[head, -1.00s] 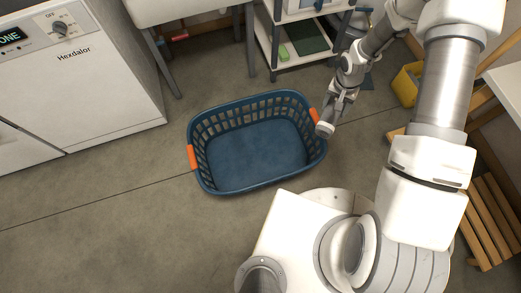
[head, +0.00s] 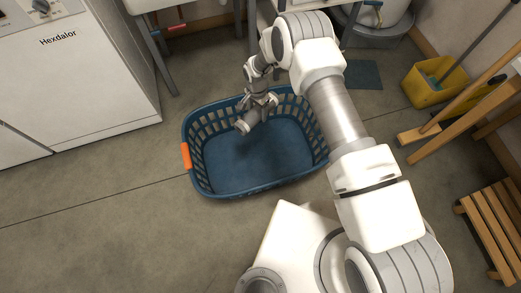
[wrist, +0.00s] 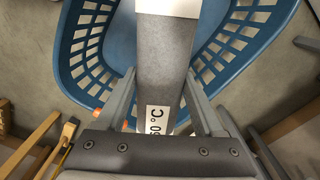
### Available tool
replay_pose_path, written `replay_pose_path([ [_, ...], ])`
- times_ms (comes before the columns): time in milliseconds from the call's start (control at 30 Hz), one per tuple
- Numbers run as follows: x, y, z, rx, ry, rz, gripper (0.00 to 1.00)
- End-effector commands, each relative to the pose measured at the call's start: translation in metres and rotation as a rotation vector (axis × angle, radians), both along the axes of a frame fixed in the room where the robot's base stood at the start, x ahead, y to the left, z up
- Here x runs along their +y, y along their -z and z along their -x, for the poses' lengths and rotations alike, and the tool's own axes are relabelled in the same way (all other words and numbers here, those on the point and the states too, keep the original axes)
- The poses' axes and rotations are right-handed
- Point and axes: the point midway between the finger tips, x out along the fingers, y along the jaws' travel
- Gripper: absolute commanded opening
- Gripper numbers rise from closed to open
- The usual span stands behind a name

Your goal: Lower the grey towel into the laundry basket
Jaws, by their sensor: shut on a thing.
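The laundry basket (head: 250,162) is blue with slatted walls and an orange handle on its left side. It stands on the floor in the head view, and nothing shows inside it. My gripper (head: 258,104) is over the far part of the basket. In the wrist view my gripper (wrist: 162,100) is shut on the grey towel (wrist: 164,68), a compact roll with white bands and a temperature label. The basket (wrist: 76,45) shows behind the towel there. In the head view the towel (head: 249,120) is small and partly hidden by the gripper; its exact height above the basket is unclear.
A white washing machine (head: 80,90) stands at the left. A sink stand (head: 161,55) is behind the basket. A yellow bucket (head: 432,84) and a wooden slatted stool (head: 495,222) are at the right. The floor left of the basket is clear.

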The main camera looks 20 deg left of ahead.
Motion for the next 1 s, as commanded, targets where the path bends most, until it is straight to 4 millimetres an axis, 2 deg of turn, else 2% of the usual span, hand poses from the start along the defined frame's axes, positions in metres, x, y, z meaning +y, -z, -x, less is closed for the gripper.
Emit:
replay_pose_path([
  [167,0.004,0.016,0.002,0.001,0.003,-0.001,0.01],
  [600,0.003,0.088,0.002,0.001,0.002,-0.001,0.01],
  [800,0.004,0.101,0.001,-0.001,0.002,-0.002,0.01],
  [1000,0.004,0.102,0.001,-0.001,0.002,-0.002,0.01],
])
